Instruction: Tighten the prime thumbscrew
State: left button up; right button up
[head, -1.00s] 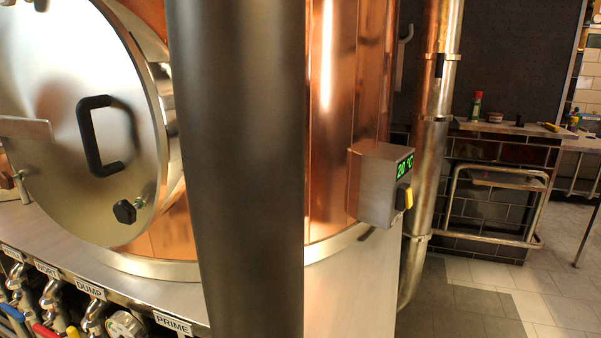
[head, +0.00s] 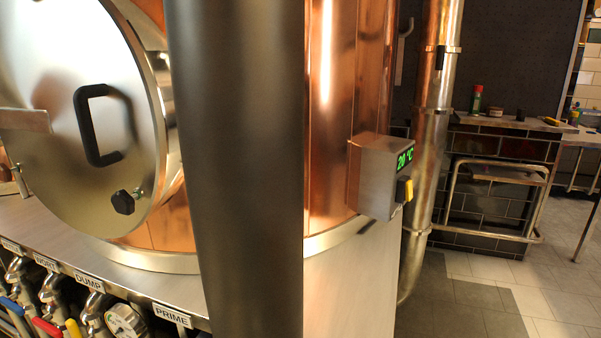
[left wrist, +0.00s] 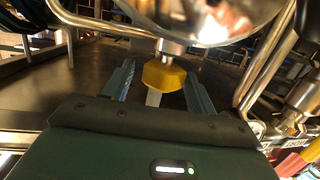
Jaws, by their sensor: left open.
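A yellow knob-like thumbscrew (left wrist: 163,76) hangs below a metal stem in the left wrist view. I cannot tell from its surroundings alone whether it is the prime one. My left gripper (left wrist: 160,84) is open, with one finger on each side of the yellow knob. The fingers look apart from it, with a gap on both sides. The PRIME label (head: 171,315) shows on the steel ledge in the head view; what lies under it is mostly out of frame. My left gripper does not show in the head view, and my right gripper is in neither view.
Valves with coloured handles and a round gauge (head: 125,321) sit left of the PRIME label. A copper vessel with a round steel door (head: 70,120) and a control box (head: 376,178) stands above. In the left wrist view, bent metal pipes (left wrist: 265,65) run close on the right.

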pick_arm(q)
jog(key=shift+p+v, duration=1)
jog(key=shift+v, duration=0.15)
jog(key=p+v, duration=0.2)
jog(key=v, duration=0.1)
jog(key=shift+s+a+r, duration=0.1)
jog(key=shift+s, duration=0.25)
